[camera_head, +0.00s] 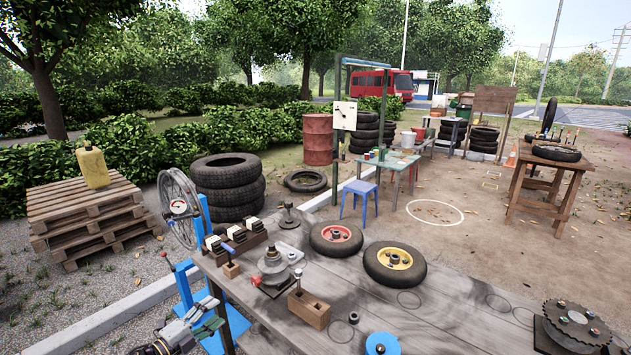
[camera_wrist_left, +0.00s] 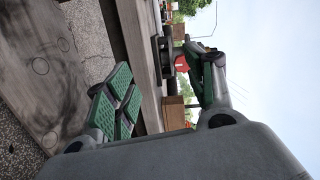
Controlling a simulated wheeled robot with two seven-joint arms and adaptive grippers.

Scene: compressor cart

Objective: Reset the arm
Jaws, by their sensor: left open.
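My left gripper (camera_head: 206,318) is at the bottom left of the head view, low beside the left edge of the grey workbench (camera_head: 460,315). Its green-padded fingers are apart and nothing is between them. In the left wrist view, the gripper (camera_wrist_left: 165,85) shows one finger at left and one at right, with a gap between them. The wrist picture is turned on its side, with the bench top at left and sky at right. My right gripper is in neither view.
On the bench are a red-hub wheel (camera_head: 336,238), a yellow-hub wheel (camera_head: 395,266), a wooden block (camera_head: 309,309), a blue disc (camera_head: 382,344) and a toothed disc (camera_head: 577,325). A blue stand (camera_head: 184,285) with a spoked wheel rim (camera_head: 178,208) stands close to the gripper. The bench's middle right is clear.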

